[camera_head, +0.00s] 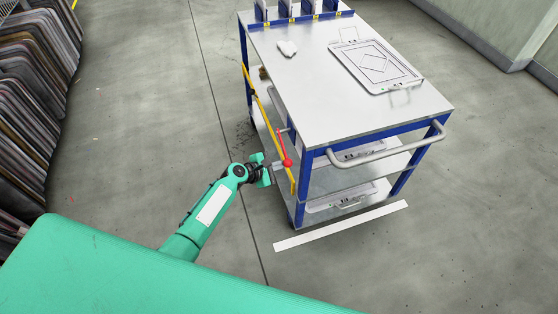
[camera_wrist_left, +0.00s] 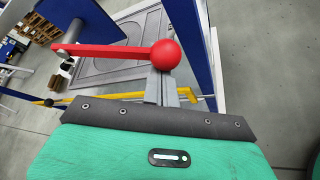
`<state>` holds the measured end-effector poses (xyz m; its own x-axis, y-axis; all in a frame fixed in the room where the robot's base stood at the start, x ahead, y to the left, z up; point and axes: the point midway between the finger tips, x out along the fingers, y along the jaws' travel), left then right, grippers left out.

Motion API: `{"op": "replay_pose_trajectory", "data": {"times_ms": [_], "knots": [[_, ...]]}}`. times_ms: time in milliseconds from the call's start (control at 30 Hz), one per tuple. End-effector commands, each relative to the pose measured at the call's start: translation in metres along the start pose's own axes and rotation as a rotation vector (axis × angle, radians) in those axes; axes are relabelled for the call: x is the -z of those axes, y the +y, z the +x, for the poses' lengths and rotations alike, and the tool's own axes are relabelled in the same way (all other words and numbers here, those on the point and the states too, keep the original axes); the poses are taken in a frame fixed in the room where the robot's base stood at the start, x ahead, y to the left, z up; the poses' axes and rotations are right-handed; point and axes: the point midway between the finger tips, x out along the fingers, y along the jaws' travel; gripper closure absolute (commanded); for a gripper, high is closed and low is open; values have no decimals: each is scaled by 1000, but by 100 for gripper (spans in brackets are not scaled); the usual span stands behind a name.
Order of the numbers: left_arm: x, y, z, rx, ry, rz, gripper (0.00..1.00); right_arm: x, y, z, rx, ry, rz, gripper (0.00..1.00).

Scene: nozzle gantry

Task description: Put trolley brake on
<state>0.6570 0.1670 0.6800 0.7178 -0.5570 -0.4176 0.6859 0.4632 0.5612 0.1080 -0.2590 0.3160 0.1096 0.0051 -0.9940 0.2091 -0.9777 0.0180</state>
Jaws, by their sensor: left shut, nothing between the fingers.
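The trolley (camera_head: 352,100) has a grey top, blue posts and lower shelves. A red lever with a ball knob (camera_head: 287,162) is on its left side, beside a yellow bar (camera_head: 268,125). In the left wrist view the red knob (camera_wrist_left: 165,55) is just beyond my gripper and its red arm runs to the left. My left gripper (camera_head: 273,170) is at the trolley's left side, close to the knob. Its grey fingers (camera_wrist_left: 162,92) are shut and empty; I cannot tell whether they touch the knob. My right gripper is not in view.
A grey push handle (camera_head: 390,148) sticks out at the trolley's near end. A white floor strip (camera_head: 340,226) lies in front of it. Stacked panels (camera_head: 35,85) stand at the far left. The floor between them and the trolley is clear.

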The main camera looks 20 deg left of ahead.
Motion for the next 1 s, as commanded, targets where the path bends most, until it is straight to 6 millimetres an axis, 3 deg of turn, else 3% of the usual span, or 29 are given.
{"op": "replay_pose_trajectory", "data": {"times_ms": [200,500,1000], "knots": [[-11,3,-6,36,0,-63,100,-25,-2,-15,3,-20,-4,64],[-13,2,-8,65,0,-112,100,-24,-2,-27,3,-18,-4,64],[-14,2,-7,67,-2,-117,100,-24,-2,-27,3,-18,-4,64]]}}
